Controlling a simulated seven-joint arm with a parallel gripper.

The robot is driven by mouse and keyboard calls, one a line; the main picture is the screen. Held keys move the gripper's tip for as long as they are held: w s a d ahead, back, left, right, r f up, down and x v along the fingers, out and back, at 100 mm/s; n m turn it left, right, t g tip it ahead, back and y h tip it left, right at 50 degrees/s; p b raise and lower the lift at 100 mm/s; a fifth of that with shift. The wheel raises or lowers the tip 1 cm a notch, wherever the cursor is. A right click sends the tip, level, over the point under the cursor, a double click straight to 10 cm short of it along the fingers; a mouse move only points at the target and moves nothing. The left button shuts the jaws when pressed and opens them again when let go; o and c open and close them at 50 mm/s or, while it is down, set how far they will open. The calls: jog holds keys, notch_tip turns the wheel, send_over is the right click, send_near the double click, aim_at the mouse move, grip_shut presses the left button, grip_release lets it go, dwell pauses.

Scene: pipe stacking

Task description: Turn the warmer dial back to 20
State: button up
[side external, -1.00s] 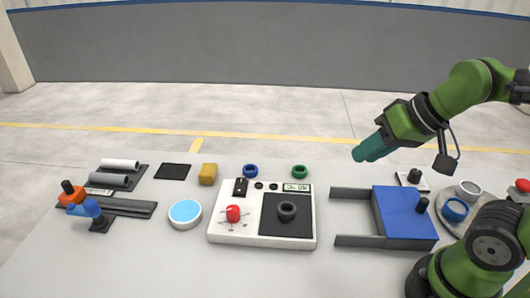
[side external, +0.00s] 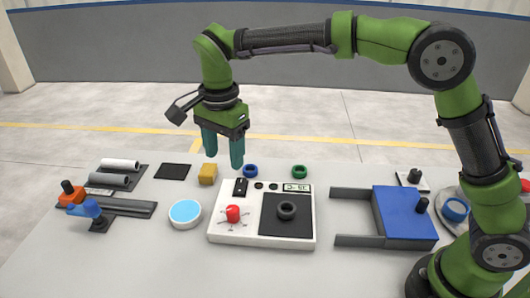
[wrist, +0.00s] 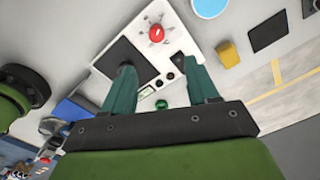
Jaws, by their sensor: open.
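The warmer dial (side external: 233,213) is a red knob on the left part of a white panel (side external: 222,238), with marks printed around it. It also shows in the wrist view (wrist: 156,33). The numbers are too small to read, so its setting cannot be told. A black pad with a dark ring (side external: 287,210) on it lies to the right of the dial. A small display (side external: 297,188) sits at the panel's back right; its digits are not legible. My gripper (side external: 223,167) points down, open and empty, well above the panel's back edge. In the wrist view its fingers (wrist: 163,88) are spread.
A blue ring (side external: 250,170) and a green ring (side external: 299,171) lie behind the panel. A yellow block (side external: 208,174) and a light-blue disc (side external: 185,212) are to its left. A blue box (side external: 404,215) with grey rails stands right. Space above the panel is clear.

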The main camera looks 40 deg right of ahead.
aim_at(232, 209)
jog(key=shift+m, duration=0.6)
jog(key=f, duration=1.7)
jog(key=shift+s+d, duration=0.15)
jog(key=shift+s, duration=0.05)
jog(key=shift+c, duration=0.4)
jog(key=shift+r, duration=0.1)
jog(key=c, duration=1)
